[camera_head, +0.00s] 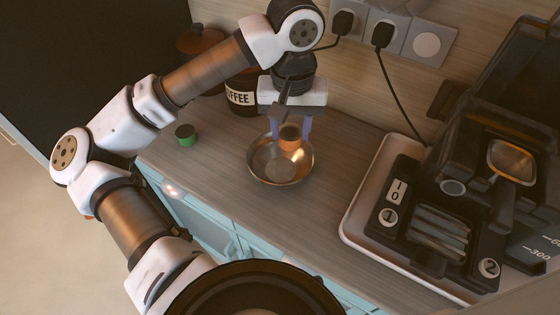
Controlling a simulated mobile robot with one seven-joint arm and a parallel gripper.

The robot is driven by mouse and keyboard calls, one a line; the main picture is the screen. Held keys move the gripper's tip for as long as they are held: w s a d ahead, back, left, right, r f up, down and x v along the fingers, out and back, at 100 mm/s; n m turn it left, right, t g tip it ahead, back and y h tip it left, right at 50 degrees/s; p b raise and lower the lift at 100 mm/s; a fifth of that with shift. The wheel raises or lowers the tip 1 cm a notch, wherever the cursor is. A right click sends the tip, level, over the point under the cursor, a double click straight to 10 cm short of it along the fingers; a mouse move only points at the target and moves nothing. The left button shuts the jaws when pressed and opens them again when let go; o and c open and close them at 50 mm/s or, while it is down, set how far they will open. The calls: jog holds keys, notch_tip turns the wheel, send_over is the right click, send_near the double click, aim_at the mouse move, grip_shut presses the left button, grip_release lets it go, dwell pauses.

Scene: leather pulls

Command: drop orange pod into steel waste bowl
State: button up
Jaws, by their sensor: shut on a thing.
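The orange pod (290,138) is held between the fingers of my gripper (290,130), which points straight down. My gripper is shut on the pod. The steel waste bowl (265,172) is a shallow round metal bowl on the wooden counter. In the picture the pod overlaps the far part of the bowl, and it appears to be above the bowl's rim. The exact height gap between pod and bowl cannot be told. The bowl's visible inside looks empty.
A green pod (186,135) stands on the counter left of the bowl. A dark coffee machine (440,215) on a pale tray (362,205) fills the right. Plugs and cords hang at the wall.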

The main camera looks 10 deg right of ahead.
notch_tip(320, 180, down, 5)
jog(key=shift+b, duration=0.9)
jog(key=o, duration=1)
notch_tip(320, 180, up, 14)
jog(key=shift+f+b, duration=0.1)
jog(key=shift+b, duration=0.8)
